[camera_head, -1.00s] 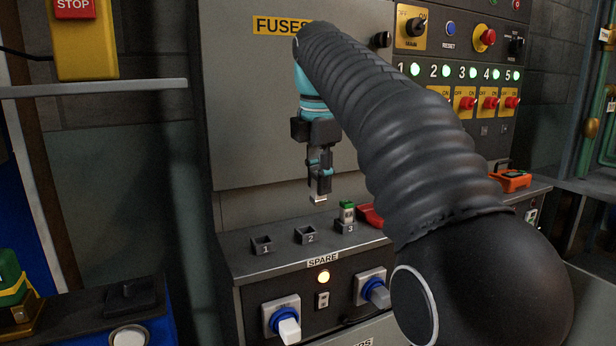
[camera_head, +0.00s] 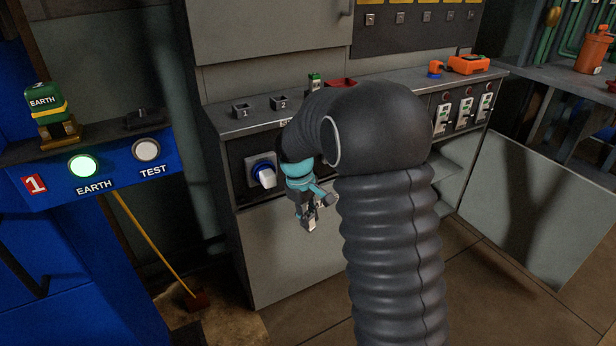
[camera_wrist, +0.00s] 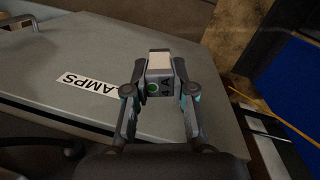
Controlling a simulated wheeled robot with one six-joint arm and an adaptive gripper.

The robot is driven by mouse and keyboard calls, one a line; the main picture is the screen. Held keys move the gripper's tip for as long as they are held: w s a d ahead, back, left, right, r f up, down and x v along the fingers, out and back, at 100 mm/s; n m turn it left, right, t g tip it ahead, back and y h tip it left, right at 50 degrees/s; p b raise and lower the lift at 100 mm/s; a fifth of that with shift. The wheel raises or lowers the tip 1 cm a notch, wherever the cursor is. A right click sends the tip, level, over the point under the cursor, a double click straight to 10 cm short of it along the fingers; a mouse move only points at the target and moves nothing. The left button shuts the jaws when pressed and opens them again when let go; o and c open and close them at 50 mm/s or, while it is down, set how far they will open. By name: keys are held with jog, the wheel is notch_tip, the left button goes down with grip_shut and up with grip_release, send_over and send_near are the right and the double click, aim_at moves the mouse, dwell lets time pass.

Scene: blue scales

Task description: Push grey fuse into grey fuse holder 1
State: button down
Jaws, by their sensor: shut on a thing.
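My gripper (camera_head: 307,212) is shut on a small grey fuse (camera_wrist: 160,68) with a pale end and a green dot on its side. In the wrist view, my gripper (camera_wrist: 158,100) grips it between both fingers. In the head view, the fuse (camera_head: 310,226) hangs low in front of the cabinet, below and to the right of fuse holder 1. Fuse holder 1 (camera_head: 241,110) is empty on the cabinet ledge. Holder 2 (camera_head: 282,103) is beside it, also empty. A green fuse (camera_head: 314,80) stands at holder 3, whose body my arm largely hides.
A red object (camera_head: 341,83) and an orange device (camera_head: 467,64) lie on the ledge. A blue unit (camera_head: 110,178) stands at left. Floor in front of the cabinet is clear.

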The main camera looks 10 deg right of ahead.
jog(key=s+f+m, duration=0.3)
jog(key=f, duration=0.5)
jog(key=s+f+m+g, duration=0.1)
jog(key=s+f+m, duration=0.2)
jog(key=f, duration=0.5)
jog(key=shift+d+m, duration=0.3)
jog(key=shift+d, duration=0.1)
jog(key=shift+s+d, duration=0.1)
